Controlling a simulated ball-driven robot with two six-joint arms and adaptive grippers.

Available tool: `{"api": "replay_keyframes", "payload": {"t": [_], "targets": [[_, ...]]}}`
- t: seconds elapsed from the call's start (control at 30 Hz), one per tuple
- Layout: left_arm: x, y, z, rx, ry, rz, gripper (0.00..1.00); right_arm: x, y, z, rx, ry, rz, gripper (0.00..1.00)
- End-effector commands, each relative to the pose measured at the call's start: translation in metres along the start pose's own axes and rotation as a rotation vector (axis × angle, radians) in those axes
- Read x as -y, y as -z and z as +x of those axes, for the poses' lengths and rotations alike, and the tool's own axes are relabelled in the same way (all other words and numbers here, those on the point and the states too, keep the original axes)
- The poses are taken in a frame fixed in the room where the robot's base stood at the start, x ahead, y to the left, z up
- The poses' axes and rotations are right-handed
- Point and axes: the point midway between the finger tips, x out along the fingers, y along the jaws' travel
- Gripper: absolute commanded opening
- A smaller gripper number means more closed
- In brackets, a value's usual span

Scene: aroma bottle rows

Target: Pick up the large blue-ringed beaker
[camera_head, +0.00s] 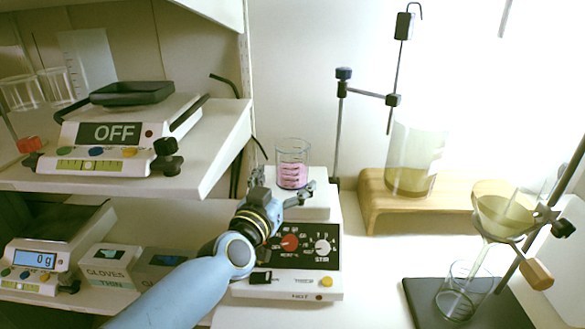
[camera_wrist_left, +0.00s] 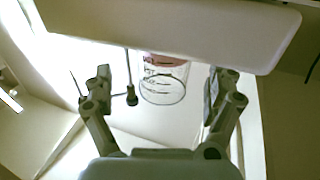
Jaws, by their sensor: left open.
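A clear beaker (camera_head: 292,154) with pink liquid and dark markings stands upright on the white hotplate stirrer (camera_head: 318,205). I cannot make out a blue ring on it. My left gripper (camera_head: 284,178) is at the near side of this beaker, fingers spread toward it. In the left wrist view the beaker (camera_wrist_left: 163,88) appears upside down between the two open fingers of the left gripper (camera_wrist_left: 160,84), with gaps on both sides and nothing held. The hotplate's white body (camera_wrist_left: 180,30) crosses the top of that view. My right gripper does not show.
A larger vessel (camera_head: 415,150) of yellowish liquid stands on a wooden stand (camera_head: 455,205). A funnel (camera_head: 503,212) hangs above a small beaker (camera_head: 463,292) at right. Shelves with scales (camera_head: 120,130) are at left.

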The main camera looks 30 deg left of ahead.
Motion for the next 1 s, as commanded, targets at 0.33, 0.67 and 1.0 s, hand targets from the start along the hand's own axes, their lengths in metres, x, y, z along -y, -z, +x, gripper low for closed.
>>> {"api": "replay_keyframes", "payload": {"t": [0.33,0.67,1.0], "targets": [[0.007,0.002,0.047,-0.001,-0.001,0.000,0.90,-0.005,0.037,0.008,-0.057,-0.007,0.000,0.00],[0.007,0.003,0.049,0.000,-0.001,0.001,0.80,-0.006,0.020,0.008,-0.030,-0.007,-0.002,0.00],[0.006,0.003,0.048,0.000,-0.001,0.000,0.35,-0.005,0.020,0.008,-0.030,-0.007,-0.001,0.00]]}}
